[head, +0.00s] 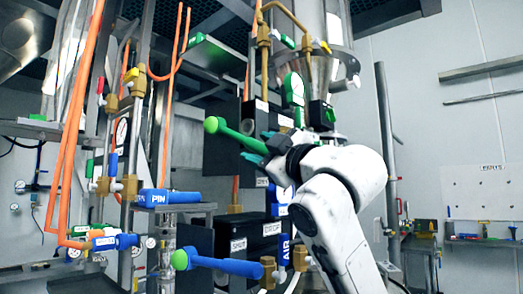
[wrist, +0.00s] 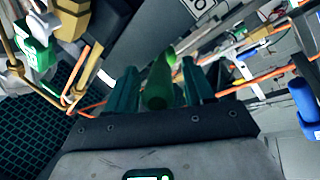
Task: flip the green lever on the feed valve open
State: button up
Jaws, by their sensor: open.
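A green lever (head: 238,138) with a round green knob sticks out up and to the left in the head view, in front of a dark box. My gripper (head: 268,144) is at the lever's lower right end, and the white arm hides what lies behind it. In the wrist view the green lever (wrist: 158,82) stands between the dark teal fingers of my gripper (wrist: 160,88). The fingers are apart on either side of it; I cannot tell whether either touches it. The valve body under the lever is not clearly visible.
Below is a blue lever (head: 225,266) with a green knob. A blue part marked PIN (head: 170,196) sits on a ledge at the left. Orange pipes (head: 82,110) and brass fittings crowd the left. A wall board (head: 490,193) hangs at the far right.

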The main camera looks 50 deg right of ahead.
jog(key=shift+s, duration=0.1)
jog(key=b+v, duration=0.1)
jog(key=v, duration=0.9)
jog(key=shift+s+f+b, duration=0.2)
jog(key=shift+s+b, duration=0.05)
jog(key=shift+b, duration=0.1)
jog(key=shift+c, duration=0.3)
